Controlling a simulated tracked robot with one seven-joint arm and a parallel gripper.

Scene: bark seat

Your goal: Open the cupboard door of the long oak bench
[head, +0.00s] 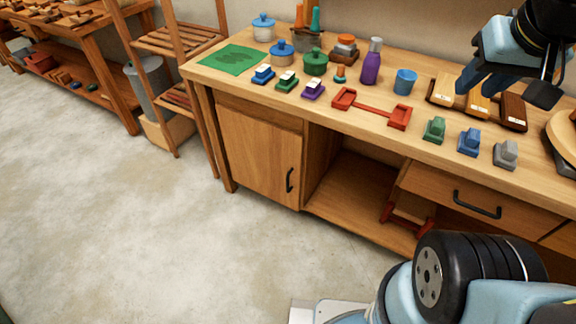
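The long oak bench (330,119) runs from the upper left to the right edge of the head view. Its cupboard door (258,153) is at the left end below the top and looks shut. A dark vertical handle (290,180) is on the door's right side. My gripper (508,92) is at the upper right, above the bench top near several wooden blocks, well to the right of the door and higher than it. It touches nothing that I can see. Its fingers are partly seen from the side, so I cannot tell the gap between them.
An open shelf bay (350,185) is right of the door, then a drawer (470,195) with a dark handle. Pots, stamps and a purple bottle (371,65) stand on the bench. A wooden rack (180,60) stands left. The concrete floor (150,230) before the door is clear.

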